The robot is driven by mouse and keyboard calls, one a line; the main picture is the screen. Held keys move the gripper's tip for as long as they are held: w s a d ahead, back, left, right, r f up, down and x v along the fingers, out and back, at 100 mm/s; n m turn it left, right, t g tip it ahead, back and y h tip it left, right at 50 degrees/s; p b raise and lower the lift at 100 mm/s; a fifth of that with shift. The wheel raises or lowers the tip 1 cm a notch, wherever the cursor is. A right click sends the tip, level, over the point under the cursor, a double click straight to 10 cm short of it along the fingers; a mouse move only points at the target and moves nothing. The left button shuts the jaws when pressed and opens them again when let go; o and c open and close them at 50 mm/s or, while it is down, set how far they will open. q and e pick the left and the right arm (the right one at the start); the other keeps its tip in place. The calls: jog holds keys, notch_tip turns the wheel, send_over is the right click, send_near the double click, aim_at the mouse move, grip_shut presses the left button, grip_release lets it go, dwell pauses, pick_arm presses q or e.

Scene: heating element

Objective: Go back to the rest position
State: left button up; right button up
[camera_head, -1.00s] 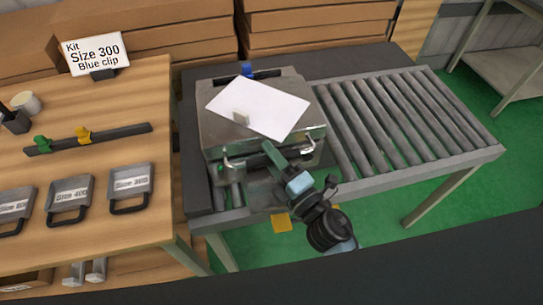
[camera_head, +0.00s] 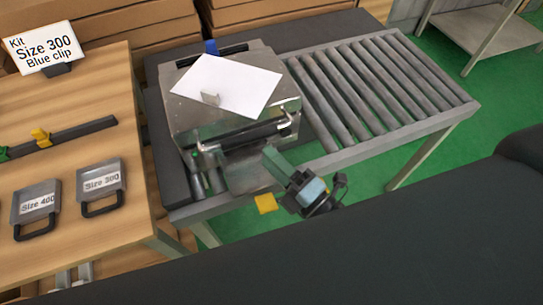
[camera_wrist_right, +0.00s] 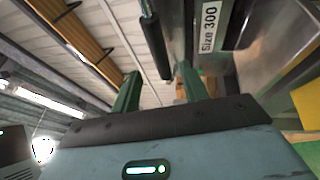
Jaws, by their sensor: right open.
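My right gripper (camera_head: 272,156) is in front of the metal case, near its front right side, with nothing visible between its fingers. In the right wrist view its two green fingers (camera_wrist_right: 160,85) stand apart. The metal case (camera_head: 186,108) sits on the left end of the roller conveyor (camera_head: 425,112). A blue clip (camera_head: 211,47) is at the case's back edge. My left gripper is out of view.
A wooden table (camera_head: 95,205) on the left holds handled trays (camera_head: 100,187) and a dark rail (camera_head: 75,133) with coloured clips. A kit sign (camera_head: 42,48) stands at its back. A yellow piece (camera_head: 265,203) shows below the conveyor's front edge. Green floor (camera_head: 355,190) is visible beyond.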

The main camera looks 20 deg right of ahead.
pick_arm(q)
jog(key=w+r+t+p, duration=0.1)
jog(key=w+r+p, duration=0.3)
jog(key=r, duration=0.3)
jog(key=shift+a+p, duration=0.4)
jog(key=shift+p, duration=0.45)
pick_arm(e)
jog(key=s+d+f+m+g+h, duration=0.3)
jog(key=s+d+f+m+g, duration=0.1)
jog(key=s+f+m, duration=0.5)
jog(key=s+d+f+m+g+h, duration=0.4)
jog(key=s+d+f+m+g, duration=0.1)
jog(key=s+f+m, duration=0.5)
jog(key=s+d+m, duration=0.1)
jog(key=s+m, duration=0.1)
jog(key=m, duration=0.1)
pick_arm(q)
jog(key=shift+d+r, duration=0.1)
